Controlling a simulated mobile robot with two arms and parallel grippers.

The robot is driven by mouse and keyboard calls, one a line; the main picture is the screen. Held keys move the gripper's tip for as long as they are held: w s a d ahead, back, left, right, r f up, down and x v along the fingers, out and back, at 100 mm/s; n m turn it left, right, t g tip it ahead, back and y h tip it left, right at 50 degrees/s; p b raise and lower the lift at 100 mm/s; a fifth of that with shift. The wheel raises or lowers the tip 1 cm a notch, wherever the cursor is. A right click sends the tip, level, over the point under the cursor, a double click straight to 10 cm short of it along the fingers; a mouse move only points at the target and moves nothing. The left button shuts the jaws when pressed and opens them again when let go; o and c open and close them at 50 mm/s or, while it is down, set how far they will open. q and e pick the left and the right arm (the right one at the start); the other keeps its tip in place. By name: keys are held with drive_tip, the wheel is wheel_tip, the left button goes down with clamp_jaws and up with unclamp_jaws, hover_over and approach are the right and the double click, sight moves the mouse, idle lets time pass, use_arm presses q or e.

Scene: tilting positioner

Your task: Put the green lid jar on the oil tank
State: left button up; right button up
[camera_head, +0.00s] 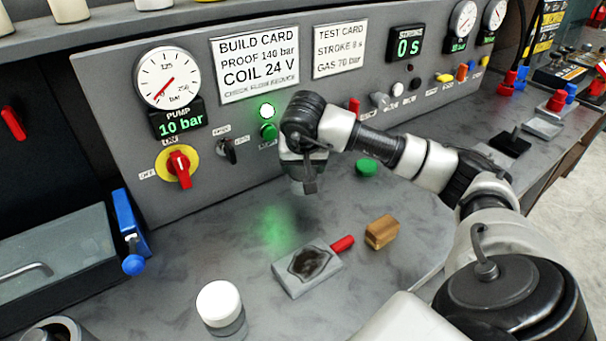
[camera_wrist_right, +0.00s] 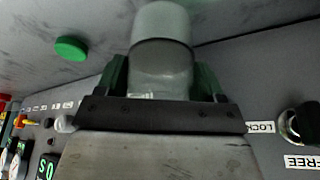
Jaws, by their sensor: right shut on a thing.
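My right gripper (camera_head: 305,188) is above the bench in front of the panel, shut on a grey, glassy cylinder like a jar. In the right wrist view this cylinder (camera_wrist_right: 162,60) sits between the green finger pads; no lid shows on it. A flat green lid (camera_head: 366,167) rests on the bench to the right of the gripper, apart from it. It also shows in the right wrist view (camera_wrist_right: 71,47), and no jar body is visible under it. I cannot tell for sure which thing is the oil tank. My left gripper is not in view.
A white-lidded jar (camera_head: 220,304), a grey plate with a dark patch (camera_head: 306,268) and a wooden block (camera_head: 382,232) stand on the bench. A grey box (camera_head: 60,262) is at left. The control panel (camera_head: 120,140) with gauges and knobs rises close behind the gripper.

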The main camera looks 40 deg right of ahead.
drive_tip(key=shift+f+p, duration=0.3)
drive_tip(key=shift+f, duration=1.75)
drive_tip(key=o, duration=1)
drive_tip(key=shift+f, duration=0.1)
drive_tip(key=shift+c, duration=0.2)
